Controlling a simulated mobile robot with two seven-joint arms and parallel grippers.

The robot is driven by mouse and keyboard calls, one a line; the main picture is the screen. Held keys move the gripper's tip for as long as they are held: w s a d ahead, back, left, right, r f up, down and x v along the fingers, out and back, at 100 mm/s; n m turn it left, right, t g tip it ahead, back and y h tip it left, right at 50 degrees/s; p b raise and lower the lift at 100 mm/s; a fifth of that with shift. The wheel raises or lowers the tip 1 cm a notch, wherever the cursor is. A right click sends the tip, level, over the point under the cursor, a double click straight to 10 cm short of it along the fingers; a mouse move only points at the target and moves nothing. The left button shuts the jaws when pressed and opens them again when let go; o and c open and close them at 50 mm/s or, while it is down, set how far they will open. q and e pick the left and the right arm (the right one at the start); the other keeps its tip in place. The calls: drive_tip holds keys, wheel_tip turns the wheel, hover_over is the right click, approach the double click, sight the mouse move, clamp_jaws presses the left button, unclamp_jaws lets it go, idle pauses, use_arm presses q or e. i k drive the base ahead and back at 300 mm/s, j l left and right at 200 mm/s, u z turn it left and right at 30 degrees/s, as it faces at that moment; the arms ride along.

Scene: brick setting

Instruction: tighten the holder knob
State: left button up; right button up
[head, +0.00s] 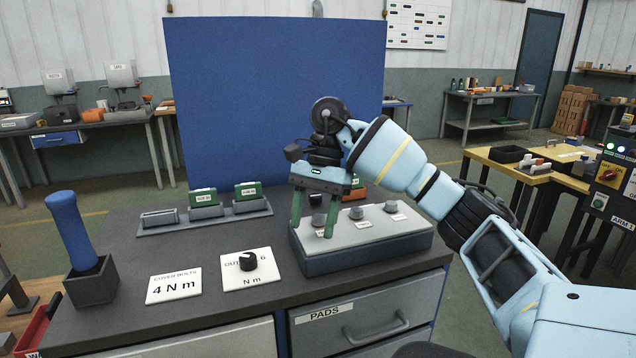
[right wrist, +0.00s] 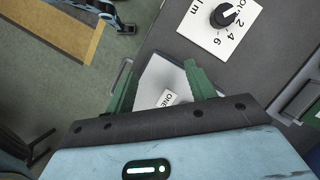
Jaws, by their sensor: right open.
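A low grey box (head: 375,245) with a pale top stands at the right end of the bench. Grey knobs stand on it, including a left one (head: 318,220), a middle one (head: 356,213) and a right one (head: 390,207), with small labels too small to read. I cannot tell which is the holder knob. My right gripper (head: 312,231) points down over the box's left end, its green fingers apart around the left knob's place; I cannot tell if they touch it. My left gripper is out of view.
A black dial (head: 248,261) sits on a white torque card, beside a "4 N m" card (head: 174,286). A blue-handled tool (head: 69,230) stands in a dark holder at left. A rack (head: 205,221) holds green blocks. A blue panel (head: 270,90) stands behind the bench.

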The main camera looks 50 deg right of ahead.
sight(315, 199)
drive_tip(key=i+l, duration=0.2)
drive_tip(key=l, duration=0.2)
drive_tip(key=i+l, duration=0.2)
drive_tip(key=l, duration=0.15)
drive_tip(key=i+l, duration=0.2)
drive_tip(key=l, duration=0.2)
